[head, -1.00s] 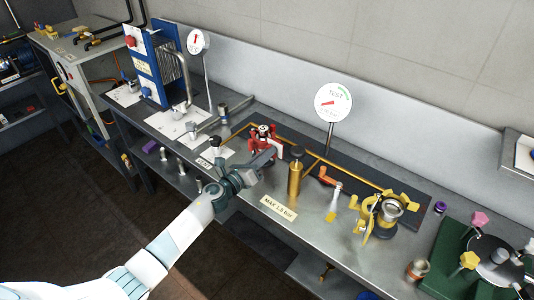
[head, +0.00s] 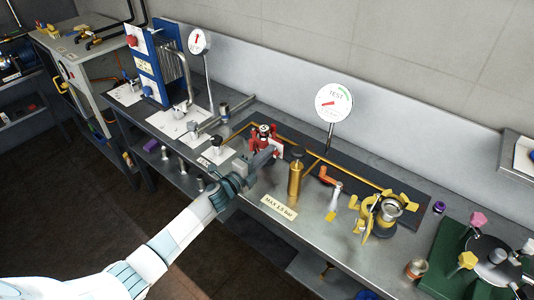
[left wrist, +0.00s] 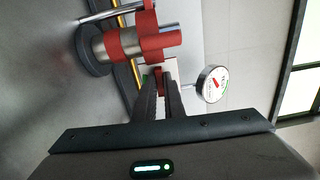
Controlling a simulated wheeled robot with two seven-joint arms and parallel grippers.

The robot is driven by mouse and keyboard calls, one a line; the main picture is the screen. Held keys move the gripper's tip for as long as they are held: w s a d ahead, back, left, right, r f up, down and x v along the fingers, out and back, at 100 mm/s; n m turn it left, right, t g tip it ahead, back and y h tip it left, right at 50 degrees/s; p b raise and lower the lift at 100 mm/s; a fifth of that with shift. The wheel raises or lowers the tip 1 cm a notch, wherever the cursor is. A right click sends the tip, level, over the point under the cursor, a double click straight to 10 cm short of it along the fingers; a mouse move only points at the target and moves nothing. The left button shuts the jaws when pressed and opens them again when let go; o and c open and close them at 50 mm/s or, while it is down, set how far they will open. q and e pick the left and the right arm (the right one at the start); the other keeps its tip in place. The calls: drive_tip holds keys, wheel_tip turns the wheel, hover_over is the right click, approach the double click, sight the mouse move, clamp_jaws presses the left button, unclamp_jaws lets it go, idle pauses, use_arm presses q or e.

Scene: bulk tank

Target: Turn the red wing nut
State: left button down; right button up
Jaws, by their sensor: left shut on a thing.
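The red fitting (head: 263,134) stands upright on the dark mat of the bench, left of the brass cylinder; it also shows in the left wrist view (left wrist: 125,44). My left gripper (head: 270,153) reaches its near right side. In the left wrist view my left gripper (left wrist: 160,84) has its two dark fingers close together, with the red wing nut (left wrist: 159,77) between the tips. It is shut on the wing nut, and the fingers hide most of it. My right gripper is not in view.
A brass cylinder (head: 295,180) stands close to the right of my left gripper. The TEST gauge (head: 333,103) stands behind on a post. A yellow clamp fitting (head: 380,213) is further right. Pipework and a blue plate unit (head: 149,68) stand at the left.

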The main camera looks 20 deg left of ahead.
use_arm(q)
drive_tip(key=n, duration=1.2)
drive_tip(key=shift+s+d+f+n+p, duration=0.1)
drive_tip(key=shift+f+n+p, duration=0.2)
drive_tip(key=shift+n+p, duration=0.1)
drive_tip(key=shift+d+n, duration=0.1)
drive_tip(key=shift+n, duration=1.9)
drive_tip(key=c, duration=2.1)
unclamp_jaws()
drive_tip(key=shift+s, duration=0.1)
